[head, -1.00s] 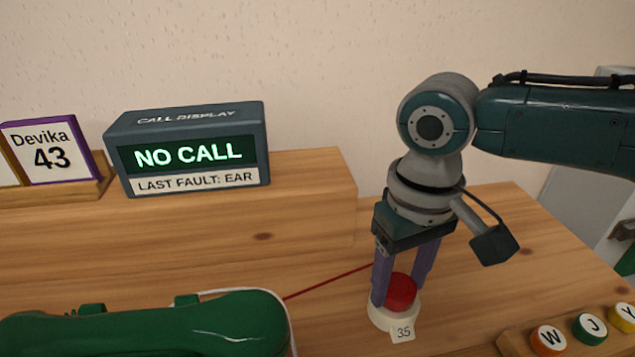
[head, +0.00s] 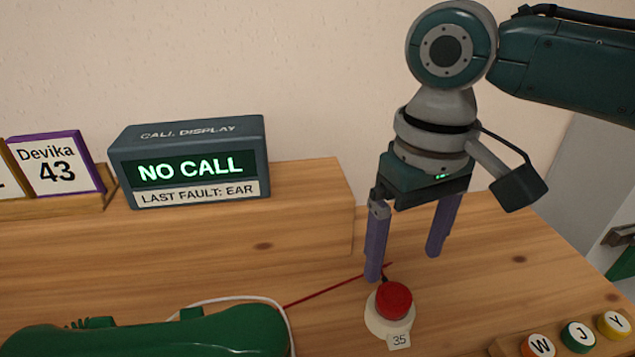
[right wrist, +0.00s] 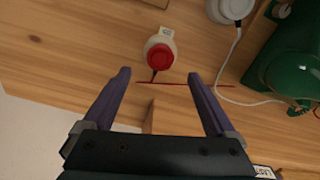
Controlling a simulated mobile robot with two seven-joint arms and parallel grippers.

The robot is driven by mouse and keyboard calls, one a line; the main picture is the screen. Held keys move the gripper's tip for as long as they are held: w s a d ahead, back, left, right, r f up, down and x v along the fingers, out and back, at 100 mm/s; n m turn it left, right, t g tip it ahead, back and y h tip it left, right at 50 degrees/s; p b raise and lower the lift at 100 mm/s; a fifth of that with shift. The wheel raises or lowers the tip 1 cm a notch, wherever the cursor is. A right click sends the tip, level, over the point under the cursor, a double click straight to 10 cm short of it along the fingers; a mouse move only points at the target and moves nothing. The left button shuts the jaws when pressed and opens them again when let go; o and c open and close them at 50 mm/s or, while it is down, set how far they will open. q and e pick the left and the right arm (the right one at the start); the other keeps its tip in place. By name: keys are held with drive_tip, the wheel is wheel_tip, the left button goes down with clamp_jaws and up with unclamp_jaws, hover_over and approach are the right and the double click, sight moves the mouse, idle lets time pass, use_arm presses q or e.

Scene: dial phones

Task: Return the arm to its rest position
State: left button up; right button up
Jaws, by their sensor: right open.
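My right gripper (head: 405,262) is open and empty, its two purple fingers pointing down. It hangs above and a little behind a red button (head: 394,299) on a round white base (head: 375,323) tagged 35. In the right wrist view the red button (right wrist: 159,56) lies beyond the open fingers (right wrist: 163,100), apart from them. My right arm (head: 570,65) comes in from the right. My left gripper is not in view.
A green phone (head: 180,333) lies at the front left. The call display (head: 190,163) reads NO CALL, LAST FAULT: EAR, on a raised wooden shelf (head: 310,190). A Devika 43 card (head: 57,165) stands left. Lettered buttons (head: 578,335) sit front right. A red cord (head: 325,291) crosses the table.

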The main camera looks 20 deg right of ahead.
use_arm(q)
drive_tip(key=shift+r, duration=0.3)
use_arm(e)
wheel_tip(320, 180, up, 2)
drive_tip(key=shift+r, duration=0.25)
